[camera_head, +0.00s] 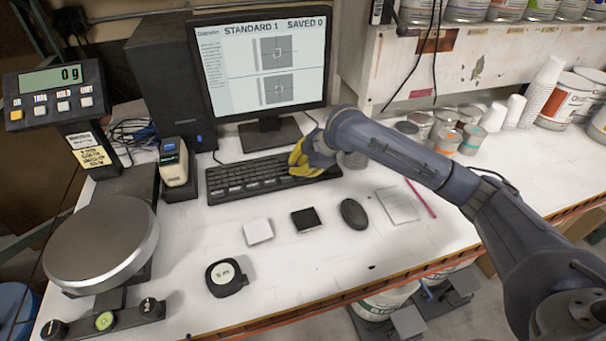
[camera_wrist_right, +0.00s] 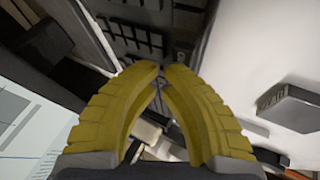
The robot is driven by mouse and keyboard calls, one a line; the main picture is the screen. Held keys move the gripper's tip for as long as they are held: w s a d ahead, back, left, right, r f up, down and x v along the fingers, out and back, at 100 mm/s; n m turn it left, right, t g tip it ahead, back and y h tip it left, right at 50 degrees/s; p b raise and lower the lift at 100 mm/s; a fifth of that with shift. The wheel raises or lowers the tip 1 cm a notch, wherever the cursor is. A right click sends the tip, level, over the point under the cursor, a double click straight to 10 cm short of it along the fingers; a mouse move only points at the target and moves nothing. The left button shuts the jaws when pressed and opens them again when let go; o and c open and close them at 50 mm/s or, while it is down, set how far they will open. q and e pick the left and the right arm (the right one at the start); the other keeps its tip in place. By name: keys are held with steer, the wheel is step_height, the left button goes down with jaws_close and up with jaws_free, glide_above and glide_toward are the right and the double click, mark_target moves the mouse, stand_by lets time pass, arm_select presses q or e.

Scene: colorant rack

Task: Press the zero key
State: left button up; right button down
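My right gripper (camera_head: 306,158) has yellow fingers and hangs over the right end of the black keyboard (camera_head: 245,181). In the right wrist view its fingertips (camera_wrist_right: 165,69) come together with nothing visible between them, so it looks shut and empty. The keyboard (camera_wrist_right: 140,38) lies beyond the tips. I cannot tell whether they touch a key, and the fingers hide part of the keyboard's right end. No single zero key can be read in either view. A scale panel (camera_head: 55,93) at the far left reads 0 g and has several small buttons. My left gripper is not in view.
A monitor (camera_head: 264,62) stands behind the keyboard and a label printer (camera_head: 175,164) to its left. A mouse (camera_head: 353,214), a black pad (camera_head: 306,219), a white block (camera_head: 258,231) and a tape measure (camera_head: 225,276) lie in front. Cans (camera_head: 447,141) stand at the right.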

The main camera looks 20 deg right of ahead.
steer(key=shift+r, duration=0.75)
steer(key=shift+r, duration=2.5)
